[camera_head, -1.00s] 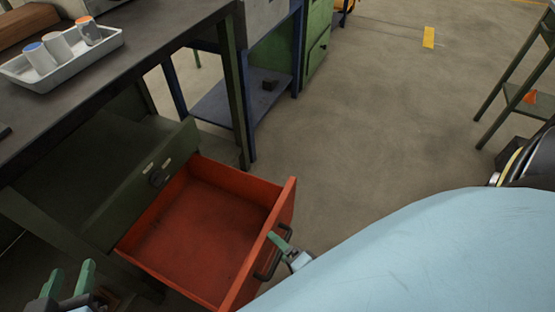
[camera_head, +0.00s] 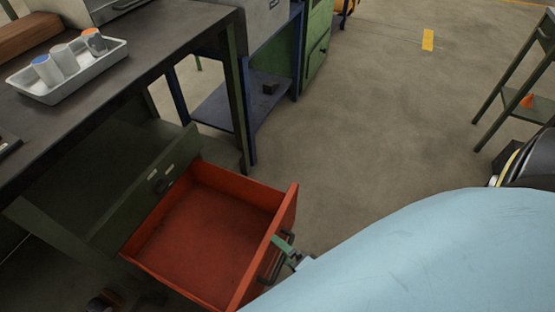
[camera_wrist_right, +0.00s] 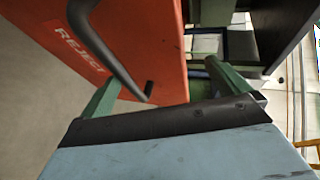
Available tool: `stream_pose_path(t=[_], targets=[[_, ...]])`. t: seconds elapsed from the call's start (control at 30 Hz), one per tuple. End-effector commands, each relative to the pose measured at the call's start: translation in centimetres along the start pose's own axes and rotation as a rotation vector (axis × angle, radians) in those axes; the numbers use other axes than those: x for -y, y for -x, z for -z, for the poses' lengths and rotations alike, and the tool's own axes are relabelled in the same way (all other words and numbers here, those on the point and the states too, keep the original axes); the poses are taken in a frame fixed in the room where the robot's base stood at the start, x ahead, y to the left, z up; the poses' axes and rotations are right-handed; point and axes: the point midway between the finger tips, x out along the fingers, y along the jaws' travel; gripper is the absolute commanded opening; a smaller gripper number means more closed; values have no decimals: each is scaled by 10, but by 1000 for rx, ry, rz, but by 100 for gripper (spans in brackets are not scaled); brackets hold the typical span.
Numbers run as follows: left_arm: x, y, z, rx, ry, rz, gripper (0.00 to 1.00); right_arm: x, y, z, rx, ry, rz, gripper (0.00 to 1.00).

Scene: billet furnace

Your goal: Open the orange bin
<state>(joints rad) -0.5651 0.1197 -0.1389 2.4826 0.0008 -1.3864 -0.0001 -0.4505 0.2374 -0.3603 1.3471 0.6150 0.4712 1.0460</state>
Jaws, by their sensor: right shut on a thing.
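The orange bin (camera_head: 205,237) is a drawer pulled well out of the dark green cabinet under the bench. Its inside looks empty. In the right wrist view, its front panel (camera_wrist_right: 165,45) carries a REJECT label and a dark bar handle (camera_wrist_right: 105,45). My right gripper (camera_head: 283,246) is shut on the bin at its front, by the handle. In the wrist view its green fingers (camera_wrist_right: 165,85) lie on either side of the panel's edge. I cannot tell whether they press on the handle or the rim. My left gripper's fingers do not show.
A dark bench (camera_head: 150,45) stands above the bin, with a white tray (camera_head: 70,83) holding several cups. A blue-framed shelf (camera_head: 235,105) and a green cabinet (camera_head: 318,45) stand behind. A rack (camera_head: 520,95) is at the right. The floor between is clear.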

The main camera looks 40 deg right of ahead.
Motion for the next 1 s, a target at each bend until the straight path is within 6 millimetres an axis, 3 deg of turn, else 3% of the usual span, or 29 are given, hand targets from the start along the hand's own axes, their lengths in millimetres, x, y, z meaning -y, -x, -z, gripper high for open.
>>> stream_pose_path(t=[0.03, 0.07, 0.1, 0.33, 0.37, 0.43, 1.0], targets=[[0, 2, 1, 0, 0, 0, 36, 59, -14, -2, -15, -25, 143, 82], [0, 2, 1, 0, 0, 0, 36, 59, -14, -2, -15, -25, 143, 82], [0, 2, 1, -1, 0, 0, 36, 9, -3, -1, -1, -3, 18, 82], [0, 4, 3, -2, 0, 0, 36, 7, 7, -1, 0, -2, 15, 80], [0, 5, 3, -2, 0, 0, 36, 6, 9, -1, 0, -2, 15, 76], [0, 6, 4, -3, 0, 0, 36, 5, 14, -1, 0, -2, 13, 36], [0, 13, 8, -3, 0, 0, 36, -6, 56, -1, 0, 0, 1, 36]])
